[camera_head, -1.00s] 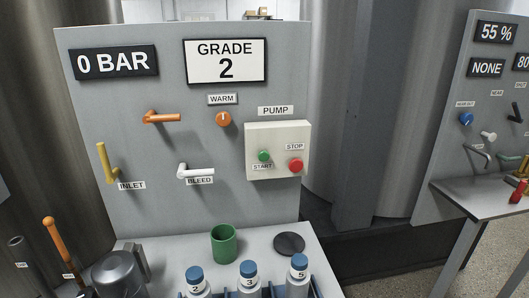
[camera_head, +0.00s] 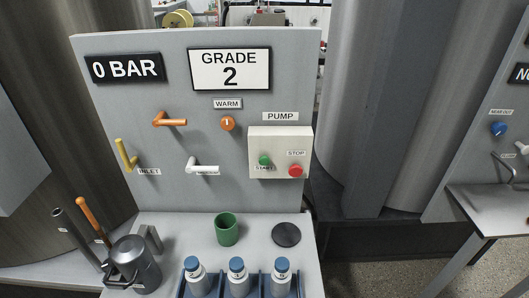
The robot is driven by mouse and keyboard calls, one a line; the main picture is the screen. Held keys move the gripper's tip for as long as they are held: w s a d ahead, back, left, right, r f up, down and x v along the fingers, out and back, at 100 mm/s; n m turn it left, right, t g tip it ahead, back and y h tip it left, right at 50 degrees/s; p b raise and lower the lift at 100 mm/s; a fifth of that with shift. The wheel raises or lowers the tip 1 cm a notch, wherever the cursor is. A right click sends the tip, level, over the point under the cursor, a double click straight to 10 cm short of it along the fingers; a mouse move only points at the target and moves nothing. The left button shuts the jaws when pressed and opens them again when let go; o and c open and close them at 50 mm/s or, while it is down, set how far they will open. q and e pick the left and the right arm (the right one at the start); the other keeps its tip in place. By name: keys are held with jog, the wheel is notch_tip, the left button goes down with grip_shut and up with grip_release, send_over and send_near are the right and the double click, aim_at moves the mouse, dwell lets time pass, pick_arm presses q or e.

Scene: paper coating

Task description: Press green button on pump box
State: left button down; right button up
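The pump box (camera_head: 280,140) is a cream box on the right side of a grey upright panel, under a PUMP label. Its green button (camera_head: 264,160) is at the lower left of the box face, above a START label. A red button (camera_head: 295,171) sits to its right, under a STOP label. Neither of my grippers is in the head view.
The panel (camera_head: 100,115) also carries an orange handle (camera_head: 170,121), an orange knob (camera_head: 227,122), a white handle (camera_head: 203,167) and a yellow handle (camera_head: 126,155). A green cup (camera_head: 227,229), black disc (camera_head: 286,235), metal pot (camera_head: 136,263) and blue-capped bottles (camera_head: 238,278) stand in front.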

jog(key=shift+s+a, duration=0.1)
jog(key=shift+c, duration=0.7)
jog(key=shift+r, duration=0.15)
grip_shut()
dwell(0.9)
